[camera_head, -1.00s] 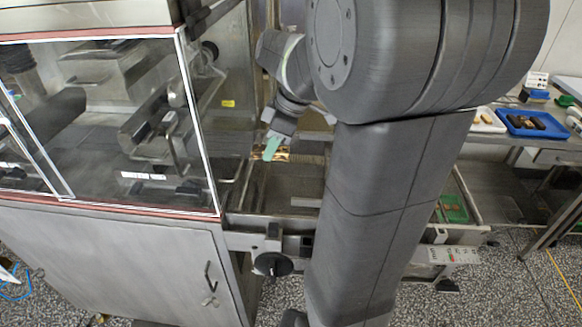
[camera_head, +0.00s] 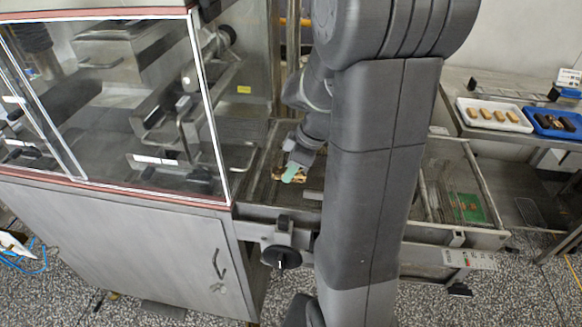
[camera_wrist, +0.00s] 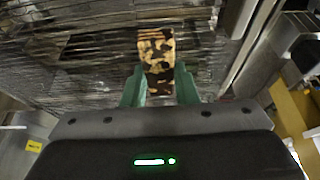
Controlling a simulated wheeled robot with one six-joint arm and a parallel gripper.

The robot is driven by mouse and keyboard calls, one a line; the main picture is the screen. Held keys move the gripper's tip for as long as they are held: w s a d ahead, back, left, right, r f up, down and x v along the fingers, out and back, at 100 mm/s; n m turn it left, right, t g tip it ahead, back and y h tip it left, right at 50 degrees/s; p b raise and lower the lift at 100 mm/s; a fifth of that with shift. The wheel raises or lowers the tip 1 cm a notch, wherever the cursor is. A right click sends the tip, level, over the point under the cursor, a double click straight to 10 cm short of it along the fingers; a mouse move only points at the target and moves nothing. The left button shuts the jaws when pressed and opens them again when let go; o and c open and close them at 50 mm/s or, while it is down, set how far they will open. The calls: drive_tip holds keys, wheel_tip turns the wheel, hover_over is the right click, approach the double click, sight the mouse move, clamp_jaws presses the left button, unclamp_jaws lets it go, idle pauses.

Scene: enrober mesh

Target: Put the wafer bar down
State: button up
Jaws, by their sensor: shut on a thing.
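The wafer bar (camera_wrist: 157,50) is pale with dark brown chocolate patches. In the wrist view it sits between the two green fingertips of my gripper (camera_wrist: 160,88), which is shut on it, and its far end sticks out past them. In the head view my gripper (camera_head: 291,174) is over the wire mesh belt, and part of the bar (camera_head: 280,177) shows beside the green fingertip. The mesh (camera_wrist: 85,60) lies under the bar in the wrist view. I cannot tell whether the bar touches it.
The enrober's glazed housing (camera_head: 120,100) stands at the left. A side table at the right holds a white tray (camera_head: 470,118) of pale bars and a blue tray (camera_head: 541,129) of dark pieces. A green item (camera_head: 468,207) lies at the right end of the conveyor.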

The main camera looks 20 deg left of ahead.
drive_tip(key=shift+f, duration=0.15)
drive_tip(key=o, duration=0.8)
drive_tip(key=shift+c, duration=0.2)
drive_tip(key=shift+r, duration=0.35)
drive_tip(key=v, duration=1.1)
drive_tip(key=shift+d+r, duration=0.2)
drive_tip(key=shift+r, duration=0.1)
